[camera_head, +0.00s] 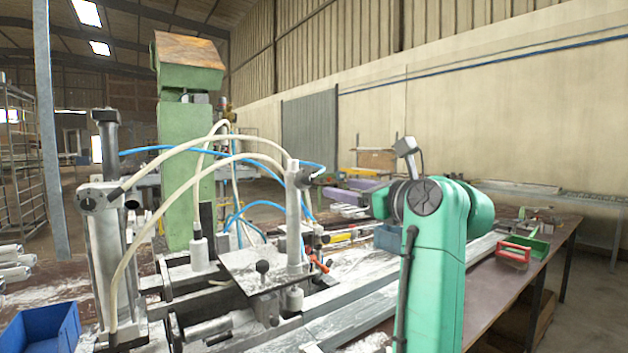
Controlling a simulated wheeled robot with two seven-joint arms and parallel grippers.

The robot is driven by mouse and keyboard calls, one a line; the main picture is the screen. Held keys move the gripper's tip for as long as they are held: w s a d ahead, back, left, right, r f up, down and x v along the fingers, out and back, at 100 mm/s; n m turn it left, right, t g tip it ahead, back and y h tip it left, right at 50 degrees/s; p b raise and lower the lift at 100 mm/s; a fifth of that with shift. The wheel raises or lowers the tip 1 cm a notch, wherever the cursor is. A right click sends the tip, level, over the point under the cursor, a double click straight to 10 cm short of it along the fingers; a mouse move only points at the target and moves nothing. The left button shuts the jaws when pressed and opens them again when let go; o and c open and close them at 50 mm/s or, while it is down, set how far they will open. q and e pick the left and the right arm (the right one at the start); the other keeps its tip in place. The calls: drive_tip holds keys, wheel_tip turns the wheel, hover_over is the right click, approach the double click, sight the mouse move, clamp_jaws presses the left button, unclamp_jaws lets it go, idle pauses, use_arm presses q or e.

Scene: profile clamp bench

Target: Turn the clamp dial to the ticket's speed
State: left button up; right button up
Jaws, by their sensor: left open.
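I cannot make out a clearly marked clamp dial or a readable ticket. A black round disc (424,197) sits on the upper part of the green machine head (437,270) at right of centre. A small black knob (262,267) stands on a flat metal plate (240,262) on the clamp bench. I cannot tell whether either is the dial. My left gripper is open, but its outline is hard to separate from the grey and black metal parts at the lower left. I see nothing held. My right gripper is not in view.
A tall metal cylinder (102,250) with pale hoses stands at left, before a green column (187,175). A blue bin (42,328) is at lower left. Pale hoses (210,160) arch over the bench. A red holder (513,252) lies on the brown table, right.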

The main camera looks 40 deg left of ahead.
sight(309, 182)
use_arm(q)
drive_tip(key=p+x, duration=0.4)
drive_tip(key=x, duration=0.7)
drive_tip(key=shift+a, duration=0.3)
drive_tip(key=shift+w+a, duration=0.1)
drive_tip(key=shift+a, duration=0.05)
clamp_jaws()
